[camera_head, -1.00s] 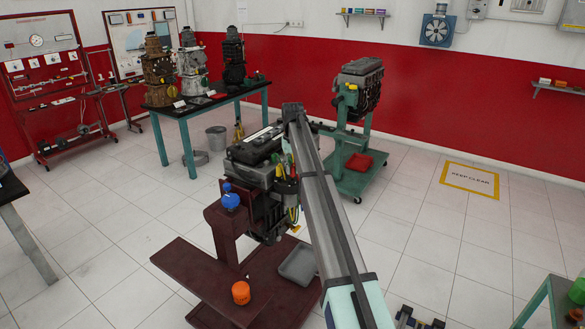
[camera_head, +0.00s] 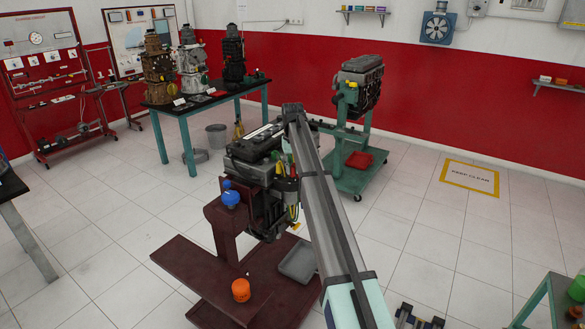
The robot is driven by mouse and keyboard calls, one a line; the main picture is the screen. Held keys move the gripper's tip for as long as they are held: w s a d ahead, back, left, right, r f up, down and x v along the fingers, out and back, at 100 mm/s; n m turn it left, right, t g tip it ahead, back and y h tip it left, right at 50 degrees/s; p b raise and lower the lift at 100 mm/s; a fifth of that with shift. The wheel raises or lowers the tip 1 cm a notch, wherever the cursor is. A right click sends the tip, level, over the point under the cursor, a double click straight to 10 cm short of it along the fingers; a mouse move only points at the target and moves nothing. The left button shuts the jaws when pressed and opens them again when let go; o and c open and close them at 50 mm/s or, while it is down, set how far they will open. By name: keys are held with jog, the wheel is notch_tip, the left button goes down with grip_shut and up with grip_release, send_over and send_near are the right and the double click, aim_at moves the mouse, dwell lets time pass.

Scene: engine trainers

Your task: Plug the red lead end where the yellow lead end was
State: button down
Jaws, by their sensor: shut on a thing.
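The engine trainer (camera_head: 250,168), a dark grey engine on a maroon stand (camera_head: 222,225), stands in the middle of the head view. A small yellow piece, perhaps part of the yellow lead (camera_head: 294,211), shows at the engine's right side beside my arm. A small red bit shows close above it; I cannot tell whether it is the red lead. My arm slants up from the bottom, bends above the engine, and its end comes down behind its own link at the engine's right side. My gripper is hidden there, and so are the lead ends and sockets.
A blue cap (camera_head: 231,197) and an orange cap (camera_head: 241,290) sit on the maroon stand, with a grey tray (camera_head: 298,262) at its right. Behind stand a green engine cart (camera_head: 365,183) and a table (camera_head: 215,100) with several engines.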

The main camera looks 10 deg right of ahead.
jog(key=shift+f, duration=0.3)
dwell(0.5)
jog(key=c, duration=0.9)
grip_release()
jog(key=shift+r, duration=0.15)
